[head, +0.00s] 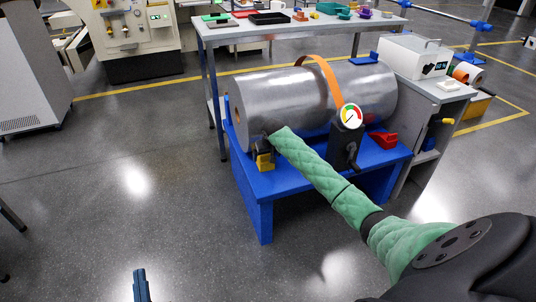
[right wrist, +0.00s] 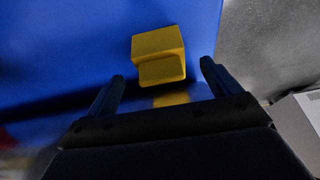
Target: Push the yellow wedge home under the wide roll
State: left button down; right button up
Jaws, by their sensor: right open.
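The wide roll (head: 285,95) is a grey metal cylinder lying on a blue stand (head: 262,195). The yellow wedge (head: 265,164) sits on the stand at the front, by the roll's left end. In the right wrist view the wedge (right wrist: 158,55) stands on the blue surface just ahead of the two fingers. My right gripper (head: 263,148), on the green-sleeved arm, is beside the wedge with open fingers, which also show in the right wrist view (right wrist: 160,88). Whether it touches the wedge I cannot tell. My left gripper (head: 140,286) shows only partly at the bottom edge, away from the stand.
An orange strap (head: 326,76) crosses the roll. A dial gauge (head: 350,117) stands in front of it. A red wedge (head: 384,139) lies on the stand's right side. A workbench (head: 235,33) stands behind, a side cabinet (head: 428,92) to the right.

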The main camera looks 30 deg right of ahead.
pick_arm(q)
notch_tip(320, 180, up, 8)
jog(key=s+a+t+h, duration=0.1)
jog(key=s+t, duration=0.1)
jog(key=t, duration=0.1)
jog(key=shift+s+b, duration=0.2)
jog(key=shift+b, duration=0.1)
pick_arm(e)
jog(key=x, duration=0.3)
jog(key=shift+w+f, duration=0.15)
jog(key=shift+f, duration=0.2)
